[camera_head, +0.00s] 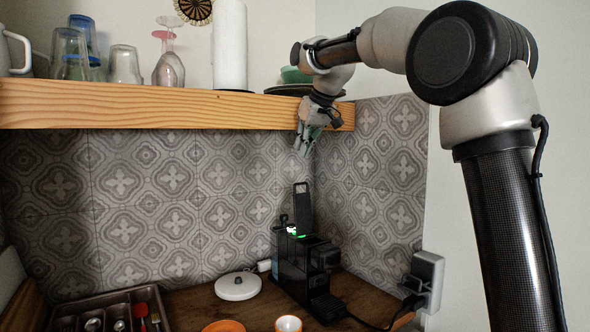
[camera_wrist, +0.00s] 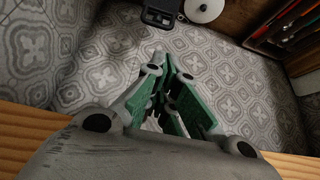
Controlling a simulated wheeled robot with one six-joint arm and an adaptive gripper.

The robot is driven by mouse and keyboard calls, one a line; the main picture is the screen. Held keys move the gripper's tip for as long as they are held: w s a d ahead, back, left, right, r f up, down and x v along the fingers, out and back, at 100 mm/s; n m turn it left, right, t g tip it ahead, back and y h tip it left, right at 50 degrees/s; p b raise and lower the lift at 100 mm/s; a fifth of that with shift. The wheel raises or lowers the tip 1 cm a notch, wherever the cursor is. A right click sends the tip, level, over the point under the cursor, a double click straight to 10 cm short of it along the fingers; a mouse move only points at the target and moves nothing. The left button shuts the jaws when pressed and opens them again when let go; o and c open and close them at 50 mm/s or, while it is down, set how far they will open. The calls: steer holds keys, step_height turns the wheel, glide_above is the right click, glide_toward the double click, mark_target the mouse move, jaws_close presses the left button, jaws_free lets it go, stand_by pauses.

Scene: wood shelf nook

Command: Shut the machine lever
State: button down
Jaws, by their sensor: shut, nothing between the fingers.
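The black coffee machine (camera_head: 301,265) stands on the wooden counter in the back right corner. Its lever (camera_head: 303,208) stands upright, raised above the top, with a green-lit spot just below it. In the wrist view part of the black machine (camera_wrist: 160,12) shows at the top edge. My gripper (camera_head: 301,152) is shut and empty. It hangs in front of the shelf's right end, pointing down, above the lever and apart from it. In the wrist view my gripper's green-padded fingers (camera_wrist: 162,60) are together over the tiled wall.
A wooden shelf (camera_head: 150,107) with glasses (camera_head: 124,66) and a paper roll (camera_head: 230,45) runs close beside my gripper. A white round lid (camera_head: 238,286), an orange dish (camera_head: 224,326), a small cup (camera_head: 288,324) and a cutlery tray (camera_head: 165,312) are on the counter. A socket (camera_head: 427,277) juts from the right wall.

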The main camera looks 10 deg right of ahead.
steer(key=x, duration=1)
steer(key=shift+s+d+f, duration=0.1)
steer(key=shift+s+f, duration=0.05)
steer(key=shift+s, duration=0.05)
